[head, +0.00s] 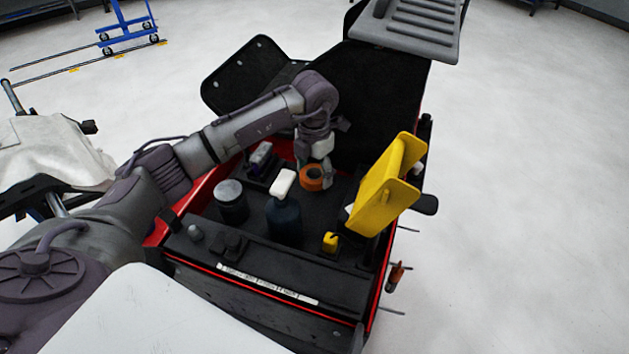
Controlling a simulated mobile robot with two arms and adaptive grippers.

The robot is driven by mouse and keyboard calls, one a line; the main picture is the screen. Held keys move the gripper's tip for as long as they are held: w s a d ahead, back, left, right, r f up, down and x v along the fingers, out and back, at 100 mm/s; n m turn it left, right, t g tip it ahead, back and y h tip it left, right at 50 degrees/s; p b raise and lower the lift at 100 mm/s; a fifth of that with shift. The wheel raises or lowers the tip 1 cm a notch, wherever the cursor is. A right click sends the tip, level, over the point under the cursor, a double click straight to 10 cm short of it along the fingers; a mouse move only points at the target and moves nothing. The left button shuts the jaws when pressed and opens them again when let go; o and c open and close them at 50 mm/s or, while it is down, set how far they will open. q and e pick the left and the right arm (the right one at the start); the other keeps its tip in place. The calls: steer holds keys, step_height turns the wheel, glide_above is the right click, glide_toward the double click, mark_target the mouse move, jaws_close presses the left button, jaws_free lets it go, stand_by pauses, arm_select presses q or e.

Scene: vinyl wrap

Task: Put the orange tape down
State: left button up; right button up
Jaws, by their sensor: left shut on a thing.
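The orange tape (313,177) is a roll at the middle of the dark cart top. My left gripper (318,160) reaches in from the left and points down at the tape. It is shut on the tape, though the fingertips are small and partly hidden by the wrist. The tape is at or just above the cart surface; I cannot tell if it touches. My right gripper is not in view.
The black and red cart (262,262) holds a dark bottle with a white cap (284,215), a dark jar (231,203) and a small yellow item (330,241). Some bare surface lies between the tape and the bottle.

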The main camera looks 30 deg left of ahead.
mark_target(314, 184)
arm_select(q)
steer(key=shift+f, duration=2.05)
steer(key=o, duration=1.1)
steer(key=shift+f, duration=0.1)
steer(key=shift+o, duration=0.2)
step_height(314, 184, up, 12)
steer(key=shift+b, duration=0.45)
